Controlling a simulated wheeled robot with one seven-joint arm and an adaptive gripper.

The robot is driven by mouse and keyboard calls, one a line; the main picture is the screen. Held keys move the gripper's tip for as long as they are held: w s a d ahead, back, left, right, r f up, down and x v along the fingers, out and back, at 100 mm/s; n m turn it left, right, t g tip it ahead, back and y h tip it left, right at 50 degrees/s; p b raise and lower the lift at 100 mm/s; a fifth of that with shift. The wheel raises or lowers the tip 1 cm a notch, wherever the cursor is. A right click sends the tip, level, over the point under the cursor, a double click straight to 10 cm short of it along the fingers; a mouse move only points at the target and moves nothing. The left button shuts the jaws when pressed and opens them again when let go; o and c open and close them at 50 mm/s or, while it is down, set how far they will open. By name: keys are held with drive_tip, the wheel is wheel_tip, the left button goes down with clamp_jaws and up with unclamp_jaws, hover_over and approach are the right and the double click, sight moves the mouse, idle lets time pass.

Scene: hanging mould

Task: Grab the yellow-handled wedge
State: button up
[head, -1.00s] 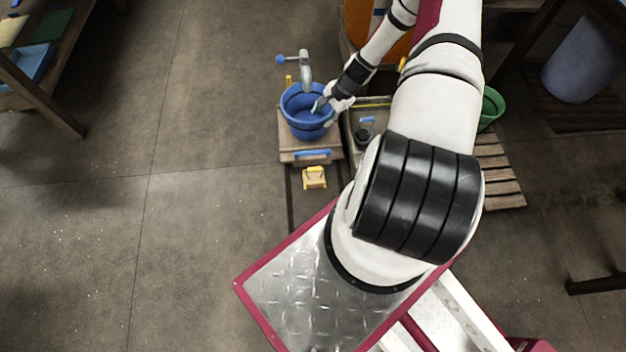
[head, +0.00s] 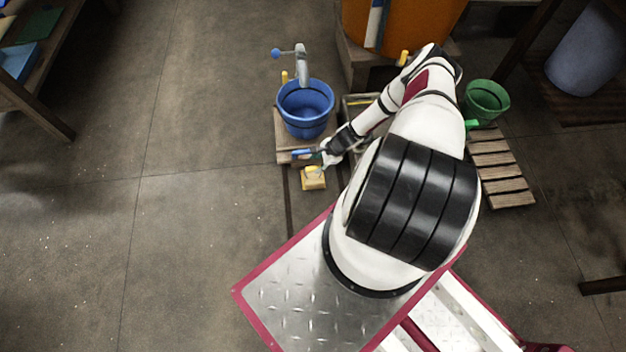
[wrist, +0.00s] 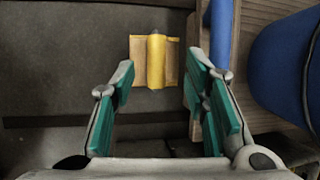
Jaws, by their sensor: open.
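The wedge (head: 313,180) is a small light-wood block with a yellow handle (wrist: 156,62) along its top. In the head view it lies on the floor just in front of the wooden platform with the blue bucket. My gripper (head: 322,160) is close above it at its far side. In the wrist view my gripper (wrist: 158,85) is open, with green pads on either side. The wedge shows between and just beyond the fingertips. The gap between the fingers is empty, and I cannot tell how far above the wedge they are.
A blue bucket (head: 305,108) stands on the wooden platform (head: 284,143) under a tap (head: 301,62). The platform's blue handle (wrist: 221,32) is close beside my right finger in the wrist view. A green bucket (head: 486,102) and slatted pallet (head: 500,170) are at right. The left floor is clear.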

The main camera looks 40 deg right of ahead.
sight(313, 168)
drive_tip(key=shift+b+x, duration=1.35)
drive_tip(key=shift+x, duration=1.85)
drive_tip(key=shift+s+a+r, duration=0.1)
drive_tip(key=shift+s+a, duration=0.05)
drive_tip(key=shift+a, duration=0.05)
clamp_jaws()
